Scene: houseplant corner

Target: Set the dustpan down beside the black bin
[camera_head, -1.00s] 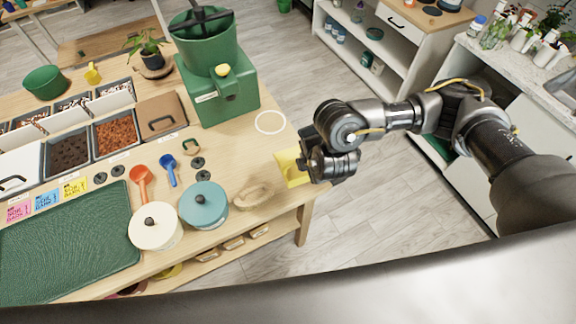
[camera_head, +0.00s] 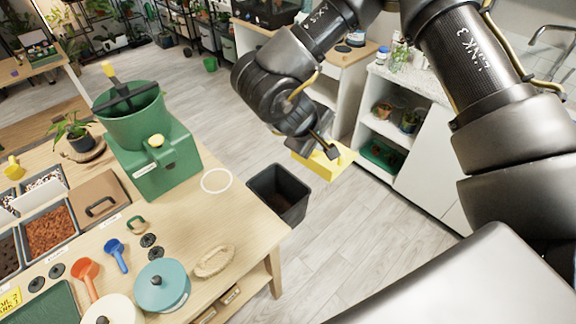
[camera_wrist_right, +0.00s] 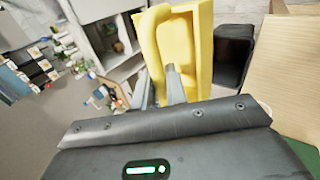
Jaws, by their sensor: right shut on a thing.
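The yellow dustpan (camera_head: 325,163) is held in the air by my right gripper (camera_head: 327,143), to the right of the table edge. In the right wrist view the dustpan (camera_wrist_right: 188,50) fills the upper middle, with the gripper's fingers (camera_wrist_right: 172,85) at its handle. The gripper is shut on it. The black bin (camera_head: 280,193) stands on the floor beside the table, open at the top. In the head view the dustpan is up and to the right of it. The bin (camera_wrist_right: 234,55) also shows right of the dustpan in the wrist view. My left gripper is not in view.
The wooden table (camera_head: 235,225) holds a green machine (camera_head: 160,160), a teal lidded pot (camera_head: 162,286) and scoops. A white shelf unit (camera_head: 425,170) stands at the right. Grey floor (camera_head: 345,225) is clear to the right of the bin.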

